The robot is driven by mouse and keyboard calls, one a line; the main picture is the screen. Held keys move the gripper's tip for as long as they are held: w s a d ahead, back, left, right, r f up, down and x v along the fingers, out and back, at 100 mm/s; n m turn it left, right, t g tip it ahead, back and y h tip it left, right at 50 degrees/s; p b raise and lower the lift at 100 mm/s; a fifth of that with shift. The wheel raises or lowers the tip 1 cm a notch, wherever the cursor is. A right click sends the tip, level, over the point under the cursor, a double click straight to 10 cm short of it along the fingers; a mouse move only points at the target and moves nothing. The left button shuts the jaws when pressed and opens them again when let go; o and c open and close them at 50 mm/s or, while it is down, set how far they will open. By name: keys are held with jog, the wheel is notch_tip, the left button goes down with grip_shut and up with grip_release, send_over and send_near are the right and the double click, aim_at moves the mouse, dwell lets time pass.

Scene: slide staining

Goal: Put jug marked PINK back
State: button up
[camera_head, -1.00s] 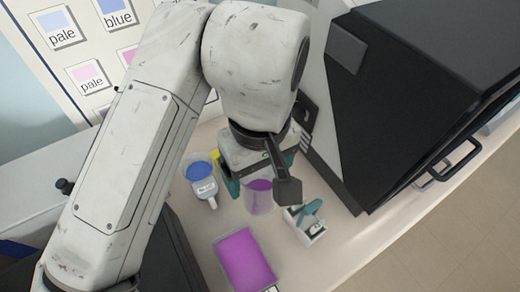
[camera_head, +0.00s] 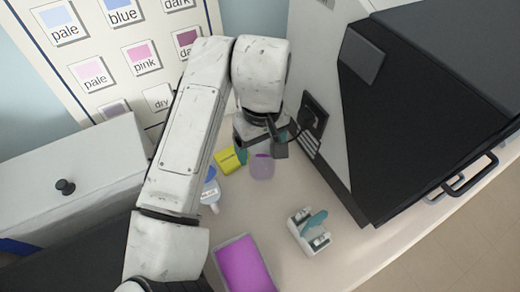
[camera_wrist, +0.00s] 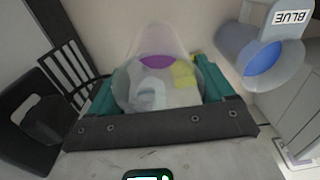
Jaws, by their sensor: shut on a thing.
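A clear jug with a little purple-pink liquid (camera_head: 262,168) is between the fingers of my gripper (camera_head: 256,152), beside the black-and-white machine. In the wrist view, the teal fingers of my gripper (camera_wrist: 157,92) are shut on the clear jug (camera_wrist: 150,42), one on each side. No PINK label can be read on it. I cannot tell whether its base touches the counter. The jug marked BLUE (camera_wrist: 262,52) stands apart to the right in the wrist view; in the head view this blue jug (camera_head: 210,190) is partly hidden by my arm.
A tray of magenta liquid (camera_head: 244,266) lies at the counter's front. A small white holder with teal parts (camera_head: 309,231) stands right of it. A yellow item (camera_head: 228,160) is behind the blue jug. The large machine (camera_head: 400,120) bounds the right; a colour chart (camera_head: 130,50) is at the back.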

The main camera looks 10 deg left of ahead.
aim_at(260, 154)
jog(key=shift+w+f, duration=0.4)
jog(key=shift+f, duration=0.1)
jog(key=shift+w+a+f+p, duration=0.1)
jog(key=shift+f+p, duration=0.5)
jog(key=shift+f, duration=1.05)
jog(key=shift+f, duration=0.15)
jog(key=o, duration=1.2)
jog(key=shift+c, duration=0.2)
notch_tip(260, 154, up, 12)
jog(key=b, duration=0.2)
jog(key=shift+r, duration=0.2)
